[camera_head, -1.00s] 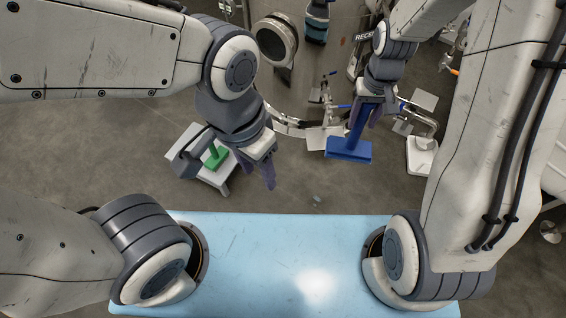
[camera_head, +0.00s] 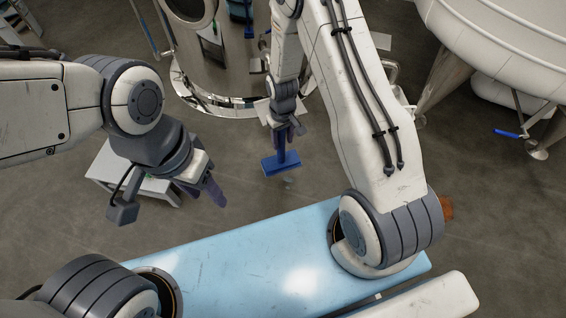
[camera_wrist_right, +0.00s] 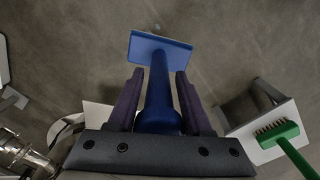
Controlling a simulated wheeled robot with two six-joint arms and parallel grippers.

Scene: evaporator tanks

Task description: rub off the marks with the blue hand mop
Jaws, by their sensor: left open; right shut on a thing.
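The blue hand mop (camera_head: 281,164) has a flat rectangular head and a blue handle. My right gripper (camera_head: 287,131) is shut on its handle and holds it above the floor, in front of the steel tank. In the right wrist view the mop head (camera_wrist_right: 160,47) extends beyond the fingers, with the handle between them. My left gripper (camera_head: 205,188) is open and empty, beside the white stool. I cannot make out any marks on the visible tank surfaces.
A shiny steel tank (camera_head: 215,65) stands at the back, with a large pale tank (camera_head: 510,45) at the upper right. A white stool (camera_head: 104,163) is at the left. The wrist view shows a green brush (camera_wrist_right: 278,133). Floor (camera_head: 255,205) around the mop is clear.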

